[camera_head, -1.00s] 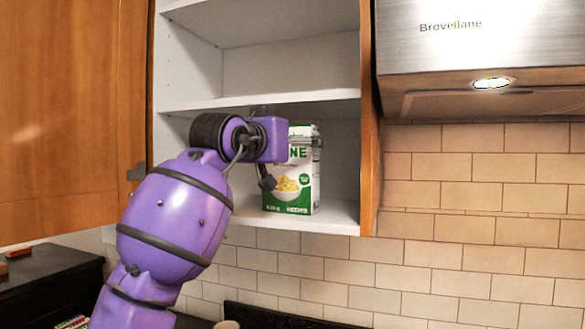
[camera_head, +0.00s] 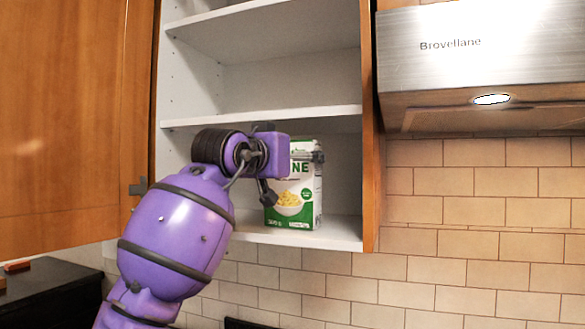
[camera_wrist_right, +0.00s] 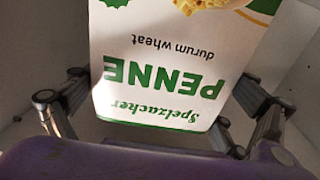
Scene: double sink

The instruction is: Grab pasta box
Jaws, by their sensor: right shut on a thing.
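The pasta box (camera_head: 298,190), white and green with a bowl of pasta on its front, stands upright on the cabinet's lower shelf (camera_head: 342,232). My right gripper (camera_head: 293,174), on the purple arm, is at the box's upper front, with a finger on either side. In the right wrist view, the box (camera_wrist_right: 165,45) appears upside down with "PENNE" on its face, between the fingers of the right gripper (camera_wrist_right: 160,85). It is shut on the box. The gripper's body hides the box's upper left part in the head view. My left gripper is not in view.
An orange wood cabinet door (camera_head: 70,110) stands open at left. An empty shelf (camera_head: 290,118) lies above the box, and the cabinet's right side panel (camera_head: 370,150) is close to its right. A steel range hood (camera_head: 480,65) is farther right.

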